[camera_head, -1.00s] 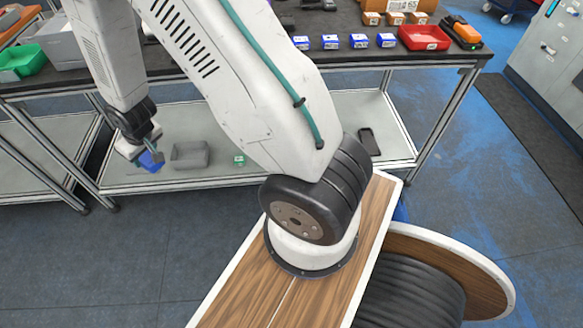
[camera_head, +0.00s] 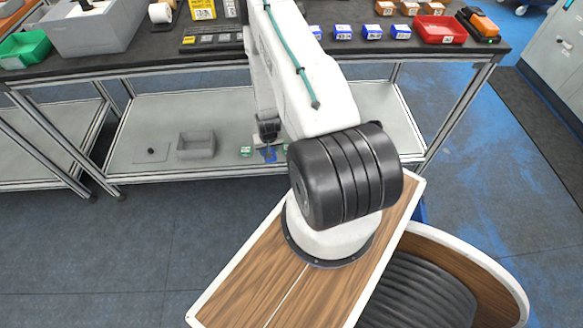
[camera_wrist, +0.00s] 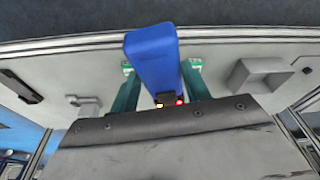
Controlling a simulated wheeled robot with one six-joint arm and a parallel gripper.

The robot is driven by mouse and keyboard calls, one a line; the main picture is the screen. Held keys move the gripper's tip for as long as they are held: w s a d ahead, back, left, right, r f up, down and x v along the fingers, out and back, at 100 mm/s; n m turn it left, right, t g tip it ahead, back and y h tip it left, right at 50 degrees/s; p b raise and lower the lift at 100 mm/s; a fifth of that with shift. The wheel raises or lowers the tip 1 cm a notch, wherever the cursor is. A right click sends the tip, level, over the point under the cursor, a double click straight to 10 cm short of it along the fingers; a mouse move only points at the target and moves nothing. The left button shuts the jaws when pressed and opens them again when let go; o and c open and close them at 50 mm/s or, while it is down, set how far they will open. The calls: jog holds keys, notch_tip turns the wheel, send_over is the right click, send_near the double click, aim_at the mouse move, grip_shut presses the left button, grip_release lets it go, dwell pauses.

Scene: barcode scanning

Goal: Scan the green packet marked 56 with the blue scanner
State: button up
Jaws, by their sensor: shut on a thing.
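My gripper (camera_head: 268,148) is shut on the blue scanner (camera_wrist: 152,62). In the wrist view its two teal fingers are on either side of the scanner, and a red and a yellow light show near the scanner's base. In the head view only a bit of the scanner (camera_head: 269,156) shows, low over the lower shelf. A green packet (camera_head: 246,151) lies on that shelf just left of the gripper. Another small green packet (camera_head: 285,147) shows just right of it. Their numbers are too small to read, so I cannot tell which is 56.
A grey bin (camera_head: 196,153) stands on the lower shelf (camera_head: 222,112), left of the packets, with a dark flat piece (camera_head: 151,154) beyond it. The workbench top (camera_head: 150,50) lies above, carrying a red tray (camera_head: 440,30) and several boxes. The shelf's front left is clear.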

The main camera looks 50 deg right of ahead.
jog(key=s+d+f+m, duration=0.1)
jog(key=s+f, duration=0.3)
jog(key=f, duration=0.4)
jog(key=s+d+f+m, duration=0.1)
jog(key=s+d+f, duration=0.1)
jog(key=s+f, duration=0.3)
jog(key=shift+d+f+g, duration=0.3)
jog(key=shift+d+f, duration=0.1)
jog(key=shift+f, duration=1.6)
jog(key=shift+s+r, duration=0.1)
notch_tip(320, 180, up, 12)
